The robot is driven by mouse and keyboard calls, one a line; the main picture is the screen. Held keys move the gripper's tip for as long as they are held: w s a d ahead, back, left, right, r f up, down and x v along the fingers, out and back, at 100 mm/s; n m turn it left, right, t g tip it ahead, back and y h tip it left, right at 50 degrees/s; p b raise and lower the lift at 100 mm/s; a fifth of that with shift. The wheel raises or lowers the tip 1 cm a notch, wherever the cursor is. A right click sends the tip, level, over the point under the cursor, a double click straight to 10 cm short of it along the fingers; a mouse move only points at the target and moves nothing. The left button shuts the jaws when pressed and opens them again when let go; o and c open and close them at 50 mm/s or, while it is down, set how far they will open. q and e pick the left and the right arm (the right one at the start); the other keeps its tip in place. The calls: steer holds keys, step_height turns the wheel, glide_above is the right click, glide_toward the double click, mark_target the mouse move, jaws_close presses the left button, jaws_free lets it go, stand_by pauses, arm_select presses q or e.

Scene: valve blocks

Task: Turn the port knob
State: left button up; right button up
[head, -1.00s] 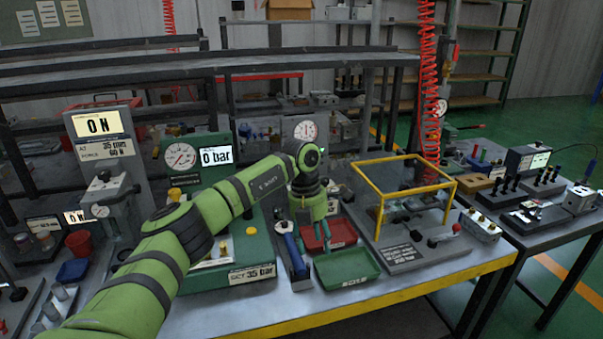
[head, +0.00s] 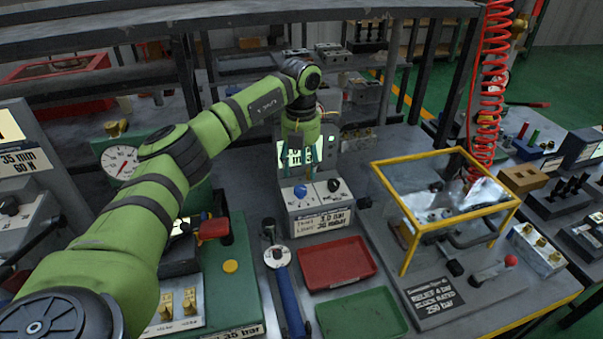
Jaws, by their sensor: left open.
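A light grey test box (head: 322,222) stands on the bench behind the trays. Its sloped top carries a blue knob (head: 300,192) on the left and a black knob (head: 333,186) on the right. I cannot read which of them is marked as the port knob. My left gripper (head: 298,166) points down just above and behind the blue knob, in front of the box's lit green display. It is open, and I see nothing between its fingers. It looks apart from the knob, though the depth is hard to judge. The gripper hides part of the display. My right gripper is out of view.
A red tray (head: 337,263) and a green tray (head: 362,317) lie in front of the box. A blue-handled tool (head: 289,303) is left of them. A yellow-framed guard (head: 441,229) stands at the right. A dial gauge (head: 121,162) is behind my left arm.

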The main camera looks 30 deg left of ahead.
mark_target(301, 188)
arm_select(q)
steer(key=shift+s+d+f+p, duration=0.1)
steer(key=shift+s+f+p, duration=0.1)
steer(key=shift+f, duration=0.4)
steer(key=shift+s+d+f+p, duration=0.1)
steer(key=shift+s+f+p, duration=0.1)
steer(key=shift+f, duration=0.35)
steer(key=f, duration=0.3)
steer(key=shift+w+a+f+p, duration=0.1)
steer(key=shift+w+f+p, duration=0.1)
steer(key=shift+p, duration=0.15)
steer(key=shift+f, duration=0.15)
jaws_close()
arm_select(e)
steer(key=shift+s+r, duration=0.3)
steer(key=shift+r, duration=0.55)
